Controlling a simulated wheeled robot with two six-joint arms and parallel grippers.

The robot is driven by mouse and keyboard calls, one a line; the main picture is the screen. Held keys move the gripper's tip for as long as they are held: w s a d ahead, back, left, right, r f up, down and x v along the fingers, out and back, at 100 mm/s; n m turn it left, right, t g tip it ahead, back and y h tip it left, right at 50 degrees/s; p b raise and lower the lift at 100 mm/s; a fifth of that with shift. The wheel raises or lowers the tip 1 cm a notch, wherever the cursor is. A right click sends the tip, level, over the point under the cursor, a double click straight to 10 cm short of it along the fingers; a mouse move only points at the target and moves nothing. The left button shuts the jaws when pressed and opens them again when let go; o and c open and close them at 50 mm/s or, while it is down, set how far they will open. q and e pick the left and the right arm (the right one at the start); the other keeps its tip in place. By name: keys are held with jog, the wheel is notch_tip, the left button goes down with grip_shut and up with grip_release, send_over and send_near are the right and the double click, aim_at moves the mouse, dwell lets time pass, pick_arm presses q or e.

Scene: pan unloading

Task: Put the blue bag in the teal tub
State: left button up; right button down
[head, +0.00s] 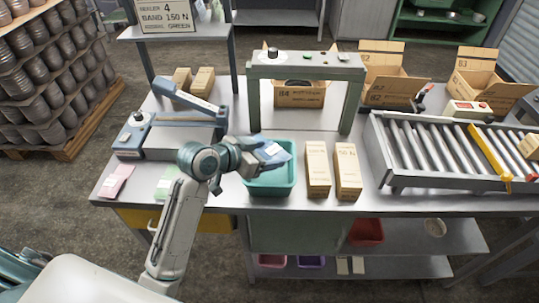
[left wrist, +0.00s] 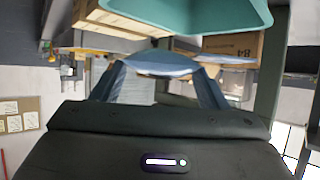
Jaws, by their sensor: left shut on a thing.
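The blue bag (head: 272,153) is held in my left gripper (head: 256,154), over the teal tub (head: 270,187) in the head view. The tub stands on the table near its front edge, and its inside is partly hidden by the bag and gripper. In the left wrist view the bag (left wrist: 160,64) sits between the two fingers of the left gripper (left wrist: 160,80). The tub's teal wall (left wrist: 200,15) fills the top of that view. I cannot tell whether the bag touches the tub. My right gripper is not in view.
Two upright tan cartons (head: 318,170) stand just right of the tub. A grey-green frame (head: 305,68) stands behind it, with an open box (head: 300,96) beneath. A sealer (head: 188,100) is at left, with pink (head: 116,180) and green bags nearby. A roller conveyor (head: 440,150) is at right.

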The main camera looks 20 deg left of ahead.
pick_arm(q)
jog(key=shift+w+d, duration=0.35)
jog(key=shift+w, duration=0.3)
notch_tip(320, 180, down, 4)
jog(key=shift+r+p, duration=0.2)
jog(key=shift+p, duration=0.75)
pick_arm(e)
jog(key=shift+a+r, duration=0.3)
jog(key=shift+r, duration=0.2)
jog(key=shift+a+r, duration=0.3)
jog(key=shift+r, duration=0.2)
pick_arm(q)
jog(key=shift+f, duration=0.1)
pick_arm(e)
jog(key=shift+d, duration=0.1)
pick_arm(q)
jog(key=shift+f+b, duration=0.35)
jog(key=shift+f, duration=0.2)
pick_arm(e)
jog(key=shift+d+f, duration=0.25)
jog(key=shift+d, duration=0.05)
pick_arm(q)
jog(key=o, duration=1)
jog(key=shift+o, duration=0.2)
